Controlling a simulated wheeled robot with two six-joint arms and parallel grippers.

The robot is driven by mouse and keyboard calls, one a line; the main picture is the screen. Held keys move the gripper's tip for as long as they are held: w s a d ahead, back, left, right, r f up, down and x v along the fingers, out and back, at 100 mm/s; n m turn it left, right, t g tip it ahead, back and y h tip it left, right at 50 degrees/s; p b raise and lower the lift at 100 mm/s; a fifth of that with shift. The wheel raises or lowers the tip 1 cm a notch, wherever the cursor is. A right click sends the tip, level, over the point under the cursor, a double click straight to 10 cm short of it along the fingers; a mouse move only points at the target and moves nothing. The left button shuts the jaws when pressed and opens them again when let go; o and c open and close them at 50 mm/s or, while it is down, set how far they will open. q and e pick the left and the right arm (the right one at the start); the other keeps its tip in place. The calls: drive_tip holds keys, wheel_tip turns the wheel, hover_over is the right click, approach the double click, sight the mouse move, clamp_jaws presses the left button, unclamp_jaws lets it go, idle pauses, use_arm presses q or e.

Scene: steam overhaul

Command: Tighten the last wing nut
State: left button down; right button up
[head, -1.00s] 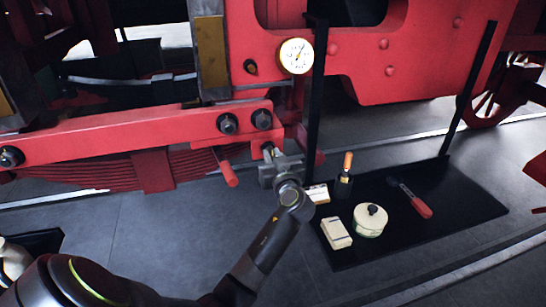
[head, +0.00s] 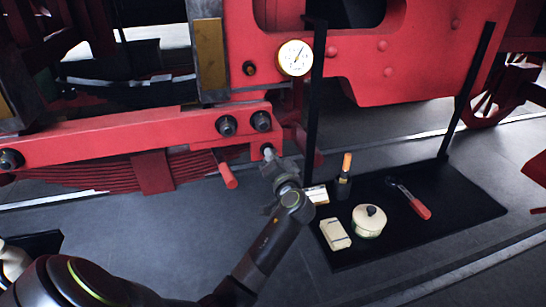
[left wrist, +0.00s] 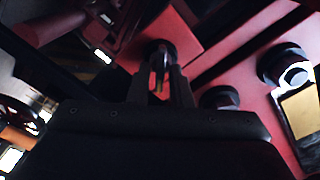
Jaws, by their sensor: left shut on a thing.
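My left gripper (head: 269,161) is at the lower right end of the red beam (head: 120,135), just below two dark round bolts. It is shut on a small light metal piece (head: 267,149), apparently the wing nut, mostly hidden by the fingers. In the left wrist view the two fingers (left wrist: 160,88) close around the same shiny piece (left wrist: 159,65), in front of a dark round fitting (left wrist: 158,50). How tight the nut sits cannot be told. My right gripper is not in view.
A red handle (head: 228,175) hangs just left of my left gripper. A pressure gauge (head: 295,58) is above. On the right, a black tray (head: 400,240) holds an orange-topped bottle (head: 344,178), a round tin (head: 369,220), a pale box (head: 335,233) and a red-handled tool (head: 410,200).

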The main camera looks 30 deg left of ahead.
use_arm(q)
drive_tip(key=m+p, duration=0.2)
drive_tip(key=m, duration=0.5)
drive_tip(key=shift+p, duration=0.35)
idle(1.0)
drive_tip(key=c, duration=1.6)
unclamp_jaws()
drive_tip(key=shift+o, duration=0.2)
drive_tip(key=shift+w+f, duration=0.1)
